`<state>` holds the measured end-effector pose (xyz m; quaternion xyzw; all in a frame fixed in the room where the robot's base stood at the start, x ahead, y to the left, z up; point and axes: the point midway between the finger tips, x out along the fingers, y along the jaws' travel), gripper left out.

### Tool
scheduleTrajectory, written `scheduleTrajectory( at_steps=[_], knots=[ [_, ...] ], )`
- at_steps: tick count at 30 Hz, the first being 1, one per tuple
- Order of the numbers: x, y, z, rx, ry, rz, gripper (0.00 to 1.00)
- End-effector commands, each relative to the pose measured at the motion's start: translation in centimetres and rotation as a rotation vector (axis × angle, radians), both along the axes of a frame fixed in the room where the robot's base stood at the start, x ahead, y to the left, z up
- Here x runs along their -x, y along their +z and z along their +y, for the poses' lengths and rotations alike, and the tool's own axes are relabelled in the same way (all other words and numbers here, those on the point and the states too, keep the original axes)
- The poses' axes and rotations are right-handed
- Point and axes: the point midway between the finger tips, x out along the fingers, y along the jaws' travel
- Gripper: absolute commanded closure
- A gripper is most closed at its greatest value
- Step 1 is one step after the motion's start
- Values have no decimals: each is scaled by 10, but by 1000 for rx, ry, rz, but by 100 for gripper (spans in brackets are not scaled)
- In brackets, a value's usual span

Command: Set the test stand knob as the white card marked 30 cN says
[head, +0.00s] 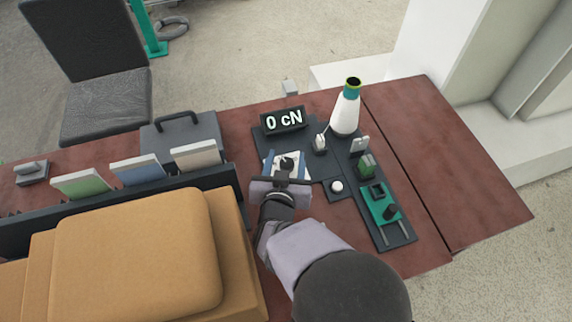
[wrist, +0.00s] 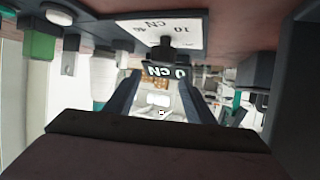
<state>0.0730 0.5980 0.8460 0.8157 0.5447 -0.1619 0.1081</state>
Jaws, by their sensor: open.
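My gripper (head: 286,168) is open over the test stand's white dial plate (head: 298,158), blue fingers apart. The dark knob (head: 287,161) shows between the fingers in the head view. The display (head: 284,120) reads 0 cN. A whitish card (head: 196,155) stands in a rack at left; its marking is unreadable from here.
A white cone with a teal top (head: 346,110) stands behind right of the dial. A green fixture (head: 380,203) and a white button (head: 337,186) are at right. Green (head: 82,184) and blue (head: 138,171) cards share the rack. A tan box (head: 138,250) fills front left.

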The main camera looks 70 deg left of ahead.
Motion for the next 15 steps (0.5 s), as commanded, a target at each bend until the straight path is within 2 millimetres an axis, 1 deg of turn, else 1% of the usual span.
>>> scheduleTrajectory(
  at_steps=[1, 6, 10, 15],
  knots=[
    [0, 11, 1, -6, -1, 2, 51],
    [0, 38, 1, -6, -1, 2, 51],
    [0, 55, 1, -5, 0, 1, 51],
    [0, 66, 0, -3, 0, 0, 51]
  ],
)
